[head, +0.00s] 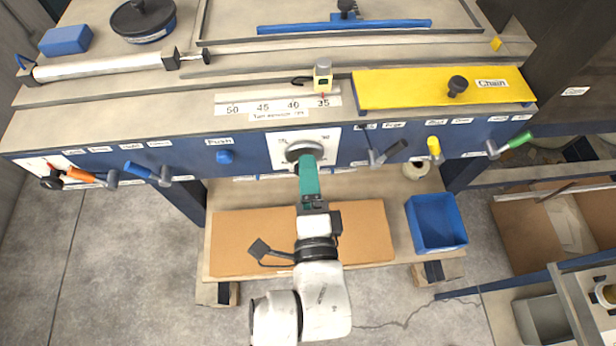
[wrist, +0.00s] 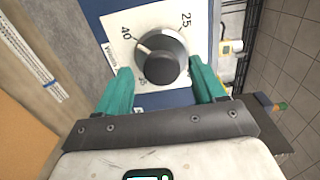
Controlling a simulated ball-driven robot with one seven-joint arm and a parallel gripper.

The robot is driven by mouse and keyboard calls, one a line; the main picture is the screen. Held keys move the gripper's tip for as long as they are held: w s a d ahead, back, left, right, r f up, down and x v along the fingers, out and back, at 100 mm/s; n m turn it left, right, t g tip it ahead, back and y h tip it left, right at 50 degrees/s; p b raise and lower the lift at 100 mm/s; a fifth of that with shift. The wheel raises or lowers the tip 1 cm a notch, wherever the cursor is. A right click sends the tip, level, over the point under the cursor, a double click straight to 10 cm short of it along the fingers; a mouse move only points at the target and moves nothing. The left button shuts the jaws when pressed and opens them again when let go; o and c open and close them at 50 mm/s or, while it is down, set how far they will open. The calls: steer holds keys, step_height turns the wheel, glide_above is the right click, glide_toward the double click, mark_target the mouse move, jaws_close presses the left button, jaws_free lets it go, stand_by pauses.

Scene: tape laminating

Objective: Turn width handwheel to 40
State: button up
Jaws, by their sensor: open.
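The width handwheel (wrist: 163,62) is a round grey knob with a dark centre on a white dial plate (wrist: 118,24). It also shows on the blue front panel in the head view (head: 297,151), partly covered by my gripper. In the wrist view a pale mark on the knob points up-left, toward the printed 40; 25 is at upper right. My gripper (wrist: 160,65) has teal fingers, open and empty, one on each side of the knob's lower part in the picture. I cannot tell whether they touch it. In the head view my gripper (head: 308,166) is straight in front of the dial.
A printed scale (head: 277,106) from 50 to 35 lies above the dial, with a yellow block (head: 322,76) near 35. A black-handled lever (head: 390,152) is right of the dial, a blue push knob (head: 225,157) left. A blue bin (head: 437,222) stands below right.

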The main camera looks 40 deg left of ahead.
steer(key=b+v, duration=0.3)
steer(key=v, duration=0.7)
steer(key=shift+s+d+b, duration=0.25)
steer(key=shift+d+b, duration=0.05)
steer(key=shift+b, duration=0.1)
